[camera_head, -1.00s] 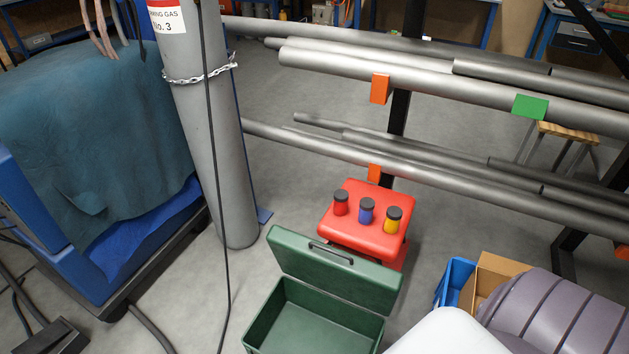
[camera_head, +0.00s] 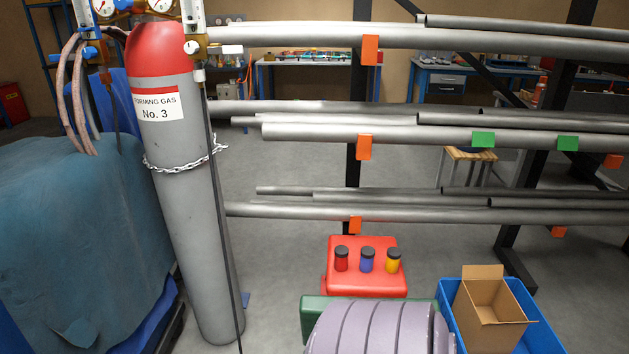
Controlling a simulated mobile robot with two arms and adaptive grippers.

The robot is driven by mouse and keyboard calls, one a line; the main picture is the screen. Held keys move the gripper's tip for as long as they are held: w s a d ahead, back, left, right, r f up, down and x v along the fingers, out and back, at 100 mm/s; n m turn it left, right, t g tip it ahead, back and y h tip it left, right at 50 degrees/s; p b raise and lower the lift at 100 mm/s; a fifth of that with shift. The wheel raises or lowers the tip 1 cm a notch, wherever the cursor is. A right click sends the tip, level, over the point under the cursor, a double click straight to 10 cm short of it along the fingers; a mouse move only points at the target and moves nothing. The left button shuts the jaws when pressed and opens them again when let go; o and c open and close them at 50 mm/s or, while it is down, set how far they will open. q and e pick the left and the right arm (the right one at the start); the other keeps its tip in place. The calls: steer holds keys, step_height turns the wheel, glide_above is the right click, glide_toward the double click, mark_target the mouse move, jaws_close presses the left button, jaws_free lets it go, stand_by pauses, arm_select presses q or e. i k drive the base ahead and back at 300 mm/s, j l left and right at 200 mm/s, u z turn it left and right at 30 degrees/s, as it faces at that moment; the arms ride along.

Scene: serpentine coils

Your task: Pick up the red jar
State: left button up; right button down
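The red jar (camera_head: 341,260) has a black lid and stands upright at the left of a row of three jars. A blue jar (camera_head: 367,261) is in the middle and a yellow jar (camera_head: 393,262) is at the right. All three stand on a red stool-like stand (camera_head: 368,284) on the floor, below the pipe rack. Neither of my grippers shows in the head view.
A grey gas cylinder (camera_head: 180,210) stands at the left beside a draped blue-green cover (camera_head: 60,230). Pipes (camera_head: 340,133) run across above the stand. A green box (camera_head: 314,312), a ribbed purple-grey object (camera_head: 375,330) and a blue bin (camera_head: 540,322) with a cardboard box (camera_head: 488,312) are in front.

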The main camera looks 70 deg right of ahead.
mark_target(341, 253)
steer(key=i+z, duration=0.35)
steer(key=i+j+z, duration=0.2)
steer(key=i+z, duration=0.35)
steer(key=z, duration=0.3)
steer(key=i+z, duration=0.2)
steer(key=z, duration=0.25)
steer(key=i+z, duration=0.15)
steer(key=z, duration=0.25)
steer(key=i+j+z, duration=0.15)
steer(key=z, duration=0.3)
steer(key=i+j+z, duration=0.1)
steer(key=z, duration=0.35)
steer(key=j, duration=0.05)
